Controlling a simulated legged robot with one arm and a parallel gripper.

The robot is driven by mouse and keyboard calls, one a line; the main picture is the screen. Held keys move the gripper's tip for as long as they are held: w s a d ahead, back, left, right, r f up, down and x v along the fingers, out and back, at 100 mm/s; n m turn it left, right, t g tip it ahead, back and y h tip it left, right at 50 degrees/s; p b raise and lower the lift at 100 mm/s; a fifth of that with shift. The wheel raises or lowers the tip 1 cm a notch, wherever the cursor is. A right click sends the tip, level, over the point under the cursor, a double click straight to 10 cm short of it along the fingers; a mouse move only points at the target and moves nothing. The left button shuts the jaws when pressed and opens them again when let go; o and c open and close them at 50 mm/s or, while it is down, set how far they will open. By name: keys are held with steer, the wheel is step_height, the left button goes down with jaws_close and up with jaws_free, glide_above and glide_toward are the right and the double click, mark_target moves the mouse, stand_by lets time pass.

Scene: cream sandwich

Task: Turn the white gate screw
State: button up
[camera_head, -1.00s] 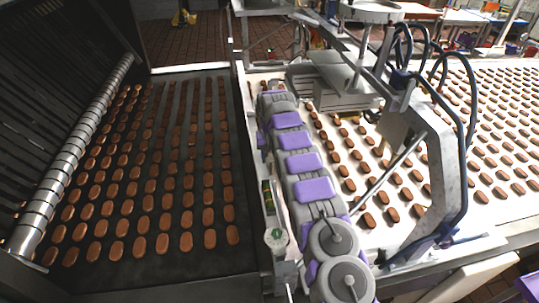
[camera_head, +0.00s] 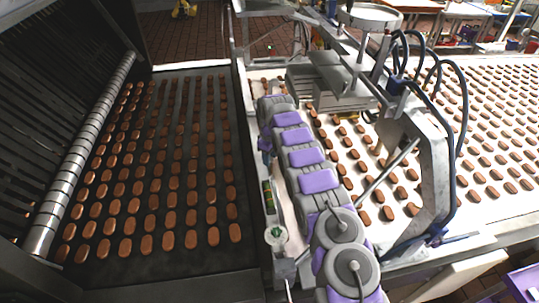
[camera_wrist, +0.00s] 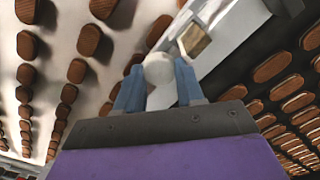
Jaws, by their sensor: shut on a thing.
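In the wrist view, the white gate screw shows as a pale round knob (camera_wrist: 158,67) between the two blue fingers of my gripper (camera_wrist: 159,82). The fingers are shut on it, one on each side. A pale metal plate or bar lies behind and to the right of the knob. The screw's lower part is hidden by the fingers. In the head view, my grey and purple arm reaches away along the strip between the two belts. I cannot make out the fingers or the held knob there.
A dark belt (camera_head: 100,262) with rows of brown biscuits lies left of my arm. A white belt (camera_head: 490,205) with biscuits lies right. A metal frame with dark hoses (camera_head: 432,165) stands close on the right. A pale round knob (camera_head: 276,236) sits on the rail beside my arm.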

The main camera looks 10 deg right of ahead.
steer(key=n+p, duration=0.1)
steer(key=n, duration=0.4)
steer(key=shift+r+n, duration=0.1)
steer(key=shift+n, duration=0.2)
steer(key=n, duration=0.4)
steer(key=shift+n+p, duration=0.35)
steer(key=shift+n, duration=0.35)
steer(key=o, duration=1)
steer(key=shift+o, duration=0.2)
